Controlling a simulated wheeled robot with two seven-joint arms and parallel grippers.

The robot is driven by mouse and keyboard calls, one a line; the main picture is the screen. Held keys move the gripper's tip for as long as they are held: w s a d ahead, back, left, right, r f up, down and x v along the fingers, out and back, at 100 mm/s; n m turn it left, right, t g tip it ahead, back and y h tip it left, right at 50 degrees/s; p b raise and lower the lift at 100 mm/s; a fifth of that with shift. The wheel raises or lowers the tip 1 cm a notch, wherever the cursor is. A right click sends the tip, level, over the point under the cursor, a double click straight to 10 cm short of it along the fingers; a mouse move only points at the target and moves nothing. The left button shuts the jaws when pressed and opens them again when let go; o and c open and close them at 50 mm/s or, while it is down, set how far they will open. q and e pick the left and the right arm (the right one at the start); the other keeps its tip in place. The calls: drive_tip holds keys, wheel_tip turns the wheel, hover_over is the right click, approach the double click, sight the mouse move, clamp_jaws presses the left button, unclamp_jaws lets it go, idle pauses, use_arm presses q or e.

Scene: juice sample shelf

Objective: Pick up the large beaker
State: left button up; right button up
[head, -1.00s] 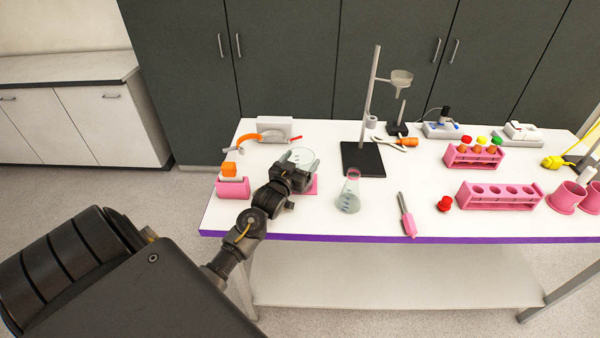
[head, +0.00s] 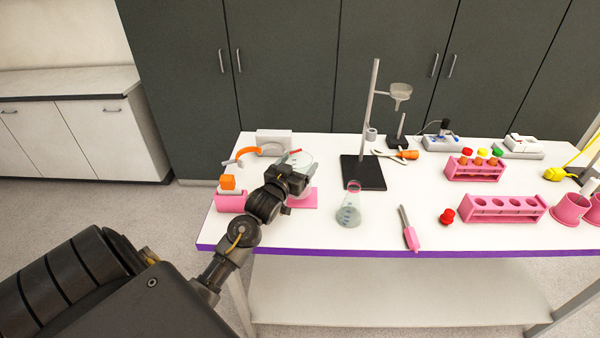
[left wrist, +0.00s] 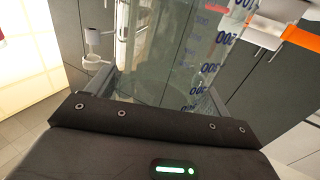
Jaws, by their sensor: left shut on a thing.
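The large beaker (head: 300,159) is clear glass with a round open rim, over the left part of the white table (head: 290,230). My left gripper (head: 294,174) is shut on it and hides most of its body. The beaker appears to be held just above a pink pad (head: 303,199). In the left wrist view, the beaker's glass wall (left wrist: 165,45) with blue printed numbers stands between the two fingers (left wrist: 166,92). My right gripper is in neither view.
A conical flask (head: 348,214) with a pink rim stands right of the gripper. An orange-topped bottle in a pink holder (head: 231,203) is close on its left. A retort stand (head: 362,173), pink racks (head: 505,208) and a pink-handled tool (head: 409,235) lie further right.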

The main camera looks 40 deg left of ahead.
use_arm(q)
drive_tip(key=s+r, duration=0.2)
drive_tip(key=r, duration=0.1)
drive_tip(key=s+a+r, duration=0.1)
drive_tip(key=s+r, duration=0.1)
drive_tip(key=shift+b, duration=0.4)
drive_tip(key=s+a+r, duration=0.2)
drive_tip(key=s+r, duration=0.2)
drive_tip(key=s, duration=0.4)
drive_tip(key=shift+s+b, duration=0.35)
drive_tip(key=shift+b, duration=0.1)
drive_tip(key=shift+d, duration=0.1)
